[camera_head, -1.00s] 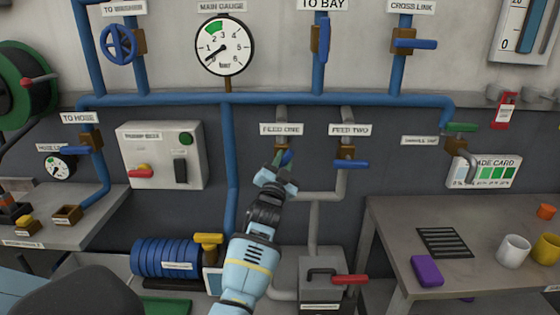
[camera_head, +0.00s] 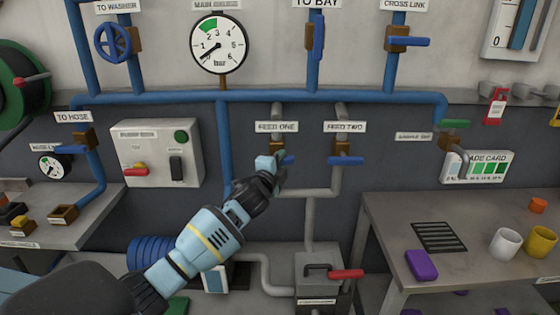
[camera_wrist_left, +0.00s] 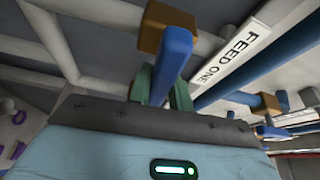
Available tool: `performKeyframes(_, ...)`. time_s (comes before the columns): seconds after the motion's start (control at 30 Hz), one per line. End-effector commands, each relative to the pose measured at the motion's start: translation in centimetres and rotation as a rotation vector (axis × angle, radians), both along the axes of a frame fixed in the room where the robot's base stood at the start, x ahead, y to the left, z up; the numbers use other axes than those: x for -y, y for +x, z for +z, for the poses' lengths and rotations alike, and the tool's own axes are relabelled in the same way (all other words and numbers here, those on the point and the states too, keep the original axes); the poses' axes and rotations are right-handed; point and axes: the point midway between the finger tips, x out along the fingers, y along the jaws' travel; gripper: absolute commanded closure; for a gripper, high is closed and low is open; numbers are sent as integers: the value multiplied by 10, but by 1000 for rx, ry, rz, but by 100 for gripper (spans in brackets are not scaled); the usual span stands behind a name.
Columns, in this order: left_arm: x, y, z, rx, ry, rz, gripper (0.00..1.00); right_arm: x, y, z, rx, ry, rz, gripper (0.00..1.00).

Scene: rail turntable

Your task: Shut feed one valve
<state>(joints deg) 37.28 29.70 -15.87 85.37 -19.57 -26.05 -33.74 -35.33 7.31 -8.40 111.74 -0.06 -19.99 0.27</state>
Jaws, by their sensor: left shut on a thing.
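The feed one valve (camera_head: 277,147) is a brown block with a blue lever (camera_head: 289,160) under the FEED ONE label (camera_head: 277,126). The lever points right, about level, and my left gripper hides part of it. My left gripper (camera_head: 280,163) is at the lever. In the left wrist view the blue lever (camera_wrist_left: 173,62) runs from the brown valve block (camera_wrist_left: 167,24) down between the green fingers (camera_wrist_left: 162,88), which are shut on it. My right gripper is not in view.
The feed two valve (camera_head: 345,148) is close on the right, its blue lever level. A grey pump box (camera_head: 160,152) is on the left wall. A grey box with a red lever (camera_head: 346,274) stands below. A table (camera_head: 385,220) with mugs is at right.

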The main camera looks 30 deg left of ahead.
Motion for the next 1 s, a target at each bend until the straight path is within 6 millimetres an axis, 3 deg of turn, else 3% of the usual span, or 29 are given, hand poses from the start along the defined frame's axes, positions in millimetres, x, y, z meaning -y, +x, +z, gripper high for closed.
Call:
performKeyframes(0.8,0,0,0,-58,99,0,100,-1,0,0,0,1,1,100)
performKeyframes(0.83,0,0,0,-58,99,0,76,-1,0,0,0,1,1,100)
performKeyframes(1.0,0,0,0,-58,97,0,58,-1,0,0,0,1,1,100)
